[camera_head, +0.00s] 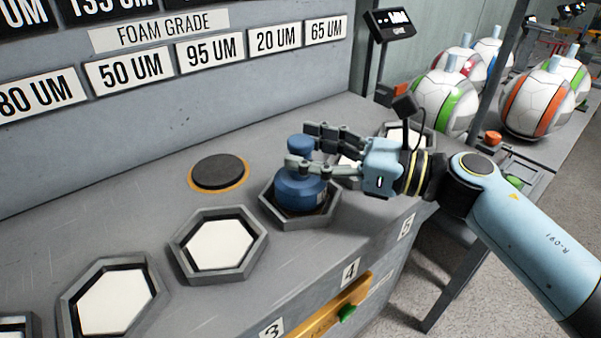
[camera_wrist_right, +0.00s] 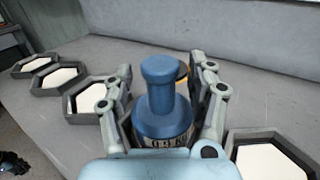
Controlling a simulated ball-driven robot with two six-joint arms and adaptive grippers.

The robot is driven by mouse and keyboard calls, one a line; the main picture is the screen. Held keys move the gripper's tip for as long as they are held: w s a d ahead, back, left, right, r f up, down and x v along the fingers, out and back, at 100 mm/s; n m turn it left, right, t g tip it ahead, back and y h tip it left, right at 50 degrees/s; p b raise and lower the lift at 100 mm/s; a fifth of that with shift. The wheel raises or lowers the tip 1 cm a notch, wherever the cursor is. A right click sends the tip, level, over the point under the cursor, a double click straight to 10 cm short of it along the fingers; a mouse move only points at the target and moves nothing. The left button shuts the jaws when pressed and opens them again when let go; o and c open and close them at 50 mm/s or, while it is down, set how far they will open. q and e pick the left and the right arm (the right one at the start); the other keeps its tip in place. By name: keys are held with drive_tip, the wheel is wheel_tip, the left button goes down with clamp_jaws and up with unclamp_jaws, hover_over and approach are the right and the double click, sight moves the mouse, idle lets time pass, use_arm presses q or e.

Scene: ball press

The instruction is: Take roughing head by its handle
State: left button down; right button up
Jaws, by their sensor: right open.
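The roughing head is a blue knobbed tool (camera_head: 297,188) with a narrower handle on top. It sits upright in a hexagonal tray (camera_head: 334,216) above the label 4. My right gripper (camera_head: 300,147) is open, with its fingers on either side of the handle. In the right wrist view the blue head (camera_wrist_right: 160,110) stands between the two open fingers, its handle pointing up, with a partly hidden printed label low on its body. I cannot tell whether a finger touches it. My left gripper is not in view.
More hexagonal trays with white inserts (camera_head: 217,246) line the bench to the left, and others stand behind my right gripper. A black round pad (camera_head: 219,172) with an orange rim lies behind the trays. Balls (camera_head: 446,103) stand at the right. A grey wall with foam grade labels rises behind.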

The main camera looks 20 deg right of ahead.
drive_tip(key=shift+x, duration=0.8)
clamp_jaws()
